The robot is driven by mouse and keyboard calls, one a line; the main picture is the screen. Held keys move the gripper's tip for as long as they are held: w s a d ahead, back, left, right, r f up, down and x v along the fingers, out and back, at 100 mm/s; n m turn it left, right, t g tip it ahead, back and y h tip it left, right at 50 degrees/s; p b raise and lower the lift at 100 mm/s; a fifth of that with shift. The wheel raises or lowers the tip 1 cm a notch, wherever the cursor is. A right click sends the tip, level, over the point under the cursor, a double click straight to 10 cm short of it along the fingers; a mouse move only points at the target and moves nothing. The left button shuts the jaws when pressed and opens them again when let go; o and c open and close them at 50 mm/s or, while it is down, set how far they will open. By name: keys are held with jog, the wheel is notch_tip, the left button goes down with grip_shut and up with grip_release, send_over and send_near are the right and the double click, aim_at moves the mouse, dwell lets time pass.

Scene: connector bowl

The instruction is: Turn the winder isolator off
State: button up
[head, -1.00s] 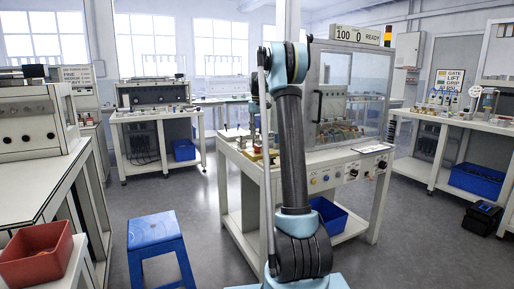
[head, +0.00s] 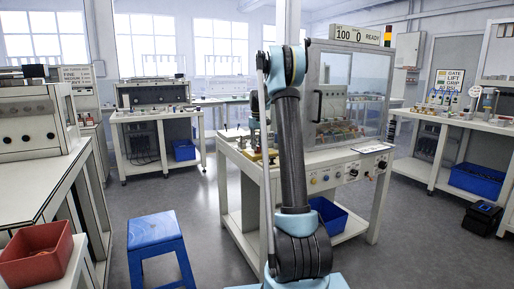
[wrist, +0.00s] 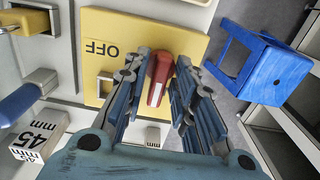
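The winder isolator shows in the wrist view as a yellow plate (wrist: 193,36) with a red handle (wrist: 162,70). The plate bears the word OFF, upside down in this view. The handle lies roughly upright in the picture, with a pale mark on its near end. My gripper (wrist: 162,88) is open, with one blue-grey finger on each side of the handle. Gaps seem to show between handle and fingers; I cannot tell whether either touches. In the head view my arm largely hides the gripper and isolator; a bit of yellow plate (head: 255,156) shows on the bench.
In the wrist view, a block marked 45 mm (wrist: 40,136) and a blue-handled part (wrist: 18,102) lie left of the plate. A blue stool (head: 155,228) stands on the floor left of the bench. A red bin (head: 36,254) is at the lower left.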

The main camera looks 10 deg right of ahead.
grip_shut()
jog(key=shift+m, duration=0.4)
jog(key=m, duration=1.3)
jog(key=shift+m, duration=2)
jog(key=shift+w, duration=0.1)
